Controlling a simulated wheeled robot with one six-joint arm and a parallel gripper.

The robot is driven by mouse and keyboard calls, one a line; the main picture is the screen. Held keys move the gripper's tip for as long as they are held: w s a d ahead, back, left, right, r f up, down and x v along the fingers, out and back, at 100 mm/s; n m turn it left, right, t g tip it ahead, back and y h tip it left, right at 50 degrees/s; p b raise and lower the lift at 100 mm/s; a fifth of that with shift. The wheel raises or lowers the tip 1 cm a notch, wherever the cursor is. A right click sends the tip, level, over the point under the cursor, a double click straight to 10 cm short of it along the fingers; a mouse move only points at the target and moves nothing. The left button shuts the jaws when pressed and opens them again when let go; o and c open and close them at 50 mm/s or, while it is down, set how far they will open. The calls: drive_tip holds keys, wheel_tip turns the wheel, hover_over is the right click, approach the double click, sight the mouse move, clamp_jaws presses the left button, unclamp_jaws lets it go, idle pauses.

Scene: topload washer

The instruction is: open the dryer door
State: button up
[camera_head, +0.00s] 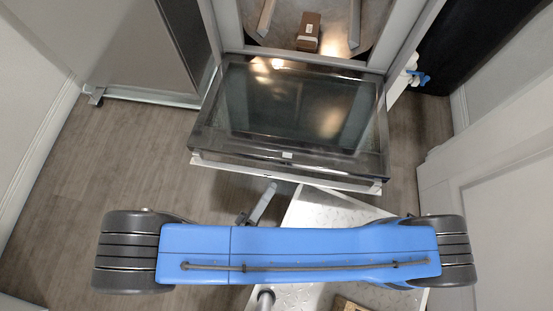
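The dryer door (300,110) is a wide dark glass panel in a grey frame at the upper middle. It is swung down and out from the dryer's front, lying roughly level above the floor. The dryer's opening (277,32) is uncovered behind it, with part of the drum showing. A slim grey piece (262,203), apparently part of my gripper, shows just in front of the door's near edge. My blue arm link hides most of what is below it. I cannot tell whether the gripper is open or shut, or touches the door.
A brown box (308,32) sits inside the drum. A grey panel (150,45) stands to the left, and a white door (490,200) is at the right. Bare wooden floor (130,155) lies left of the dryer door.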

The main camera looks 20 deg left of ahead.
drive_tip(key=v, duration=1)
drive_tip(key=shift+f, duration=0.1)
